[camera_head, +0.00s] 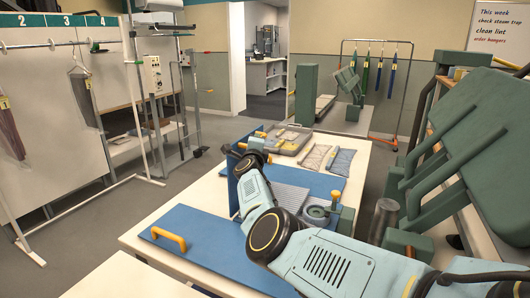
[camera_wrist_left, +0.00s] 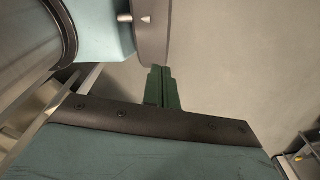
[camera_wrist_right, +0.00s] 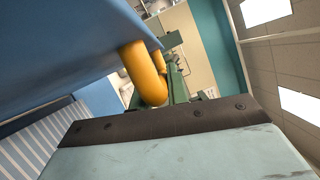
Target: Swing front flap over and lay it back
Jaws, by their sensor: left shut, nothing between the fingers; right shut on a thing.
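A blue folding board lies on the white table. One blue flap (camera_head: 233,188) stands raised, nearly upright, beside a grey ribbed panel (camera_head: 290,197). My right gripper (camera_wrist_right: 175,82) is shut on a yellow handle (camera_wrist_right: 145,72) at the edge of a blue flap (camera_wrist_right: 60,45). In the head view, my right arm crosses the board and its wrist hides most of that grip. Another blue panel (camera_head: 205,245) with a yellow handle (camera_head: 168,238) lies flat at the near side. My left gripper (camera_wrist_left: 162,88) is shut and empty, pointing over bare grey floor. It is not visible in the head view.
A grey tray (camera_head: 288,142) and two small bags (camera_head: 328,158) lie toward the table's far end. A large green machine (camera_head: 465,150) stands at the right. Garment rails stand at left and back.

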